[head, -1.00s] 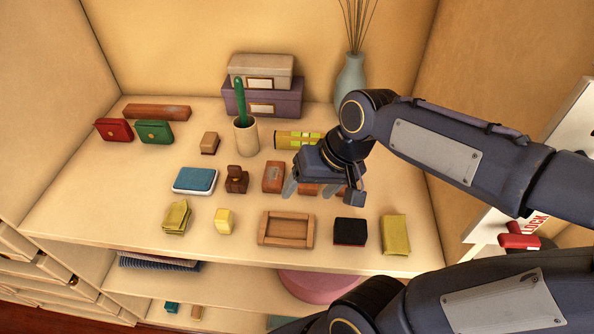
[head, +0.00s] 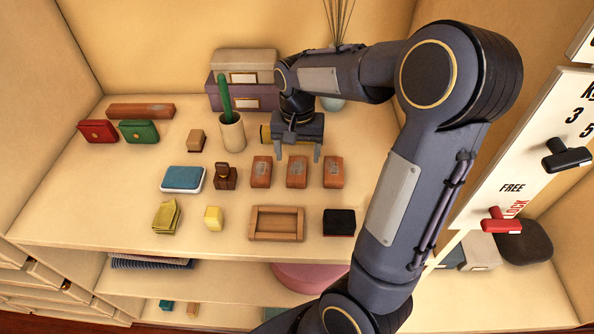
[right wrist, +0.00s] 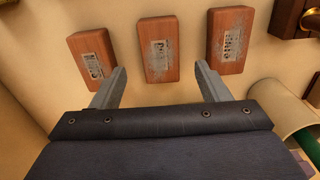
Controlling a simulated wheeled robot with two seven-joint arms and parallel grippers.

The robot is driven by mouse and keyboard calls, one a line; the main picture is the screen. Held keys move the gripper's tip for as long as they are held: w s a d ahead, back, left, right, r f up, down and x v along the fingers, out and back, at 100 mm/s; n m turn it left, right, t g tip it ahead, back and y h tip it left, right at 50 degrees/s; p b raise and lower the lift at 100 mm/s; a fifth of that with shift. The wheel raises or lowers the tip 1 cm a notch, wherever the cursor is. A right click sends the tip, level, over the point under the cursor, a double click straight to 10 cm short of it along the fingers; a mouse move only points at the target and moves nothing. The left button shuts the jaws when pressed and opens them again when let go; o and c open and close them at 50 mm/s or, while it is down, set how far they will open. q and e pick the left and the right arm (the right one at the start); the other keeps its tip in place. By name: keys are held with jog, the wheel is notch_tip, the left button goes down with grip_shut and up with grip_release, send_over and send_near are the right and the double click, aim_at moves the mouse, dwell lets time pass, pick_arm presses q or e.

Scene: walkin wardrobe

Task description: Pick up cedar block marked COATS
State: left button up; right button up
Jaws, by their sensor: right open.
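Three reddish-brown cedar blocks lie in a row on the shelf: a left one (head: 261,172), a middle one (head: 297,172) and a right one (head: 333,172). The right wrist view shows them in reversed order, each with a worn, lettered patch: one at left (right wrist: 90,60), one in the middle (right wrist: 160,50), one at right (right wrist: 229,40). I cannot surely read which says COATS. My right gripper (head: 298,155) is open and empty, just behind and above the middle block. Its fingers (right wrist: 161,72) show on either side of that block's near end in the wrist view. My left gripper is out of view.
A wooden stamp (head: 226,177) and a wooden tray (head: 276,223) lie close to the blocks. A black block (head: 339,222) sits front right.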

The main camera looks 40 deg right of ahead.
aim_at(297, 168)
jog(key=f, duration=0.4)
jog(key=shift+s+a+f, duration=0.15)
jog(key=shift+a, duration=0.05)
jog(key=shift+c, duration=0.3)
jog(key=c, duration=1)
jog(key=shift+r, duration=0.2)
